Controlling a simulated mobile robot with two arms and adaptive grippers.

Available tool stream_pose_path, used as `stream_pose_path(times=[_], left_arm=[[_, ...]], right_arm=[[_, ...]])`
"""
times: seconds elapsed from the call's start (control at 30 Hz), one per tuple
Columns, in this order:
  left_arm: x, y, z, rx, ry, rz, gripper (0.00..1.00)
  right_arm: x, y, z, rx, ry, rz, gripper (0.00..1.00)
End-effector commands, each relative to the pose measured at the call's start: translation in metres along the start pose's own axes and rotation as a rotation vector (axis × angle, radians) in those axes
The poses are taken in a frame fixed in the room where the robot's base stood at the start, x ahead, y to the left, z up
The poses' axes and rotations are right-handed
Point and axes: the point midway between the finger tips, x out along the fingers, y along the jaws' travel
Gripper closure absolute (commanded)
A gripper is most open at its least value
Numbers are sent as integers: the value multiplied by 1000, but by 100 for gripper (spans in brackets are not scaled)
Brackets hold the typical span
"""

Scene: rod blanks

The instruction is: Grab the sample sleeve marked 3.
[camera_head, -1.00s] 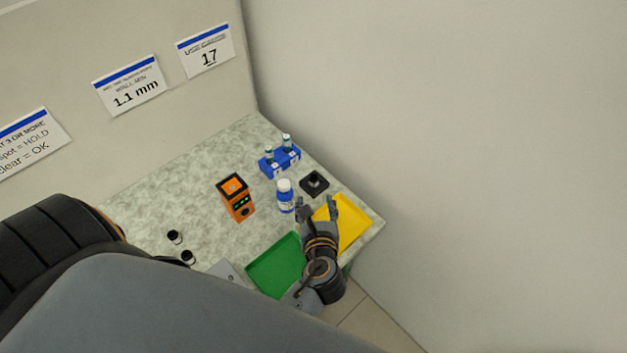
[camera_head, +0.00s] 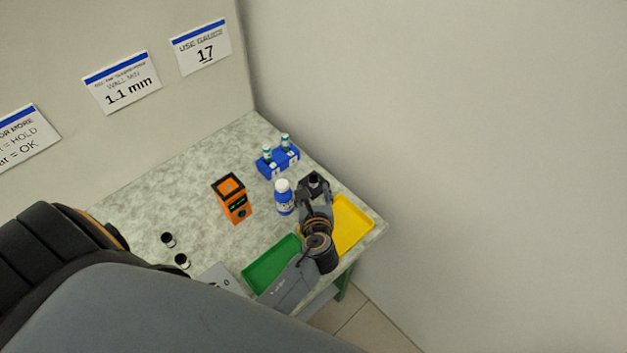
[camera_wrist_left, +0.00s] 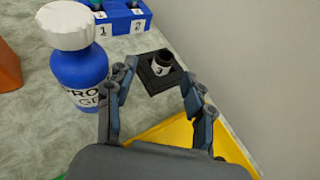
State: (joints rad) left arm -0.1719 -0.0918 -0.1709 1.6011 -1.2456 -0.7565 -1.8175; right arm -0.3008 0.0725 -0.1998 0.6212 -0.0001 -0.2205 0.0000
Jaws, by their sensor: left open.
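The sleeve marked 3 (camera_wrist_left: 161,64) is a short dark tube with a white label, standing upright in a black square holder (camera_wrist_left: 152,82) in the left wrist view. In the head view the holder (camera_head: 324,183) is partly hidden by my left gripper (camera_head: 314,190). In the left wrist view my left gripper (camera_wrist_left: 158,80) is open and empty. Its fingers point toward the sleeve, which shows in the gap between them, beyond the tips. No contact shows. My right gripper is not in view.
A blue and white bottle (camera_head: 284,198) stands close left of my left gripper. A blue rack (camera_head: 277,162) with vials is behind. A yellow tray (camera_head: 353,226) and green tray (camera_head: 268,268) lie in front. An orange device (camera_head: 233,201) and two dark tubes (camera_head: 168,240) stand left.

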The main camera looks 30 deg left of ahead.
Motion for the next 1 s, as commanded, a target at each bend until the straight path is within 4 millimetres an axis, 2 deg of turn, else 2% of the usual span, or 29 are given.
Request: stream_pose_path(times=[0.27,0.4,0.67,0.7,0.9,1.0], left_arm=[[32,-6,8,0,-1,1,47],[49,-6,5,2,0,1,47],[53,-6,5,0,0,0,47],[53,-6,5,0,0,0,49],[53,-6,5,0,0,0,88],[53,-6,5,0,0,0,88]], right_arm=[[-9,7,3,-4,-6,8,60],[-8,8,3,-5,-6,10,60],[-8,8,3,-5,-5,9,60],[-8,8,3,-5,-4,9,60],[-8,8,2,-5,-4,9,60],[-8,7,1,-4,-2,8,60]])
